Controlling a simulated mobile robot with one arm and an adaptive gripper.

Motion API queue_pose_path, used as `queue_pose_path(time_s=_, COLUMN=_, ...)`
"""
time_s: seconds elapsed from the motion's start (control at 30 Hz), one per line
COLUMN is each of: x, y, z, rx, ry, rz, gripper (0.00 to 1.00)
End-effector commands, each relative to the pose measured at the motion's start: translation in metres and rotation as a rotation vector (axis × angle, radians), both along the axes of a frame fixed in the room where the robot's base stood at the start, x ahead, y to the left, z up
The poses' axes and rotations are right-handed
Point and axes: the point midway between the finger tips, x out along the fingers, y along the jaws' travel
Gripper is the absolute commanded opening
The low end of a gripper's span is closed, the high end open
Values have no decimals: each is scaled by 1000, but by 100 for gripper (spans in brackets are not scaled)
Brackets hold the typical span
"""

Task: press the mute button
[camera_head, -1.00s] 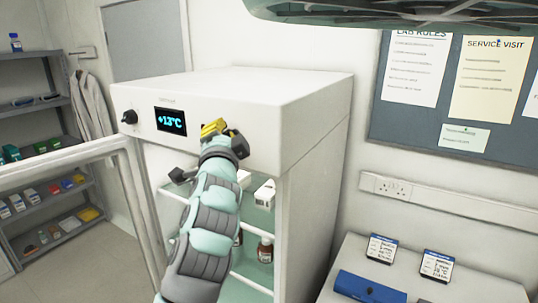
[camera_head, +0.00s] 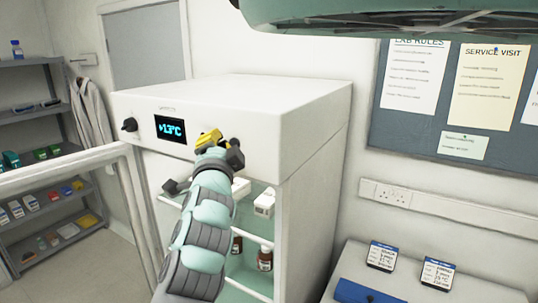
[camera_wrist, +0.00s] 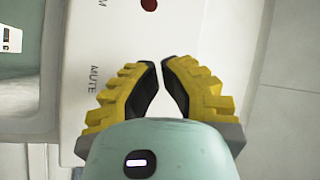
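The white fridge-like cabinet (camera_head: 260,105) has a front panel with a lit display (camera_head: 170,128) reading about +13°C. In the wrist view the printed MUTE label (camera_wrist: 94,78) is on the white panel, left of my gripper (camera_wrist: 161,62). The mute button itself does not show; my fingers may cover it. My gripper's yellow fingers have dark pads, and their tips are almost together with nothing between them. In the head view my gripper (camera_head: 209,139) is at the panel, right of the display. I cannot tell whether it touches the panel.
A red round light or button (camera_wrist: 127,13) is on the panel beyond my fingertips. A black knob (camera_head: 129,124) is left of the display. The cabinet's door (camera_head: 70,170) stands open at left, and bottles (camera_head: 264,258) stand inside. A bench (camera_head: 430,285) is at right.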

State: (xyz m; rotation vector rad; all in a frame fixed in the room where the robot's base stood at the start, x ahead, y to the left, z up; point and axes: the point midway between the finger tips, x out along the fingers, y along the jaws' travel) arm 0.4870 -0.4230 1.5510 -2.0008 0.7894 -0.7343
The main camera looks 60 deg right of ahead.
Motion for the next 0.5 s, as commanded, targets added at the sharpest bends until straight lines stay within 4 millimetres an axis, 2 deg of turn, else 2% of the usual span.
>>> queue_pose_path(time_s=0.27, x=1, y=4, z=1, rx=-1, ry=-1, rz=2, gripper=0)
queue_pose_path(time_s=0.5, x=-1, y=24, z=1, rx=1, ry=-1, rz=4, gripper=0)
